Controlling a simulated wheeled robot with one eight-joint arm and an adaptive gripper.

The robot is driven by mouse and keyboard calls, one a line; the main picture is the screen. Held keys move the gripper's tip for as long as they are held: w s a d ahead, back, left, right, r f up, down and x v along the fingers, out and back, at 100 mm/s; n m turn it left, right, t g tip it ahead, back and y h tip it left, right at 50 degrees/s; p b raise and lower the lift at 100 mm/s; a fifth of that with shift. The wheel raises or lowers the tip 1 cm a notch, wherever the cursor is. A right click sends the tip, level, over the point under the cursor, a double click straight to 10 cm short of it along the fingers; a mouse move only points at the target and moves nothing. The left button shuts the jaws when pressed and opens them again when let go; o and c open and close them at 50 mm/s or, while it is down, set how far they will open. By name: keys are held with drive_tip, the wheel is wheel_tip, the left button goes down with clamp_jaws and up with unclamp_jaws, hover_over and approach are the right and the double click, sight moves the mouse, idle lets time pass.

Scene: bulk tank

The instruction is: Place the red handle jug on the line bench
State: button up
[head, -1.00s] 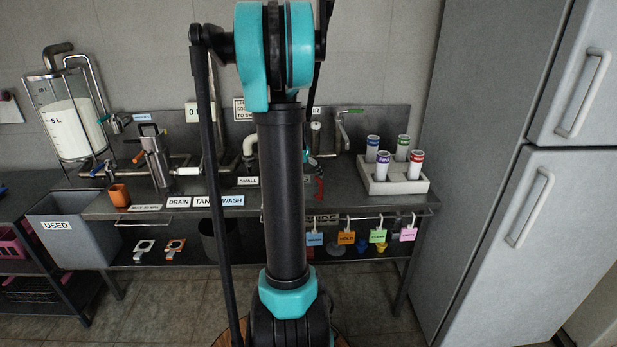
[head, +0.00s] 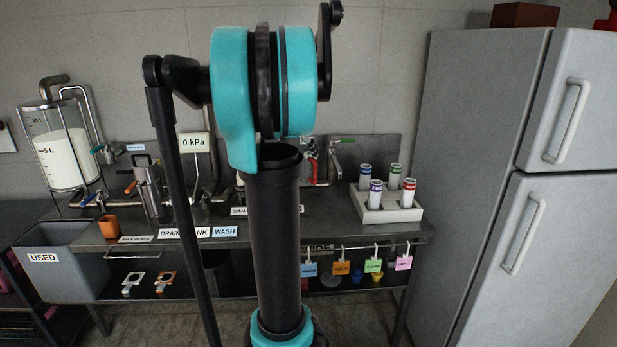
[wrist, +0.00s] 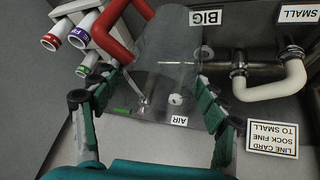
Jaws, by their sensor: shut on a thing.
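The red handle jug has a grey, partly see-through body (wrist: 165,55) and a thick red handle (wrist: 115,32), both in the wrist view. My gripper (wrist: 160,88) is shut on the jug, with a green-padded finger on each side of its body. In the head view, only a bit of the red handle (head: 312,150) shows beside my arm, in front of the back panel; my arm hides the rest. The line bench (head: 335,210) is a dark metal bench along the wall. I cannot tell whether the jug touches it.
A white rack (head: 388,213) with several coloured-capped tubes stands at the bench's right end. A steel jug (head: 150,190), an orange cup (head: 108,226) and a glass tank (head: 62,155) are at the left. A grey cabinet (head: 470,150) stands right. A white pipe (wrist: 275,85) juts out.

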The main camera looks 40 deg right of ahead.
drive_tip(key=s+a+f, duration=0.2)
drive_tip(key=s+f, duration=0.2)
drive_tip(key=f, duration=0.3)
drive_tip(key=s+a+f, duration=0.1)
drive_tip(key=s+f, duration=0.3)
drive_tip(key=f, duration=0.4)
drive_tip(key=w+d+f, duration=0.2)
drive_tip(key=d, duration=0.6)
drive_tip(key=w+d+f, duration=0.2)
drive_tip(key=d, duration=0.7)
drive_tip(key=shift+m, duration=0.3)
drive_tip(key=shift+w+f, duration=0.1)
drive_tip(key=shift+f, duration=0.05)
drive_tip(key=o, duration=1.5)
drive_tip(key=shift+o, duration=0.2)
drive_tip(key=v, duration=1.2)
drive_tip(key=shift+a, duration=0.2)
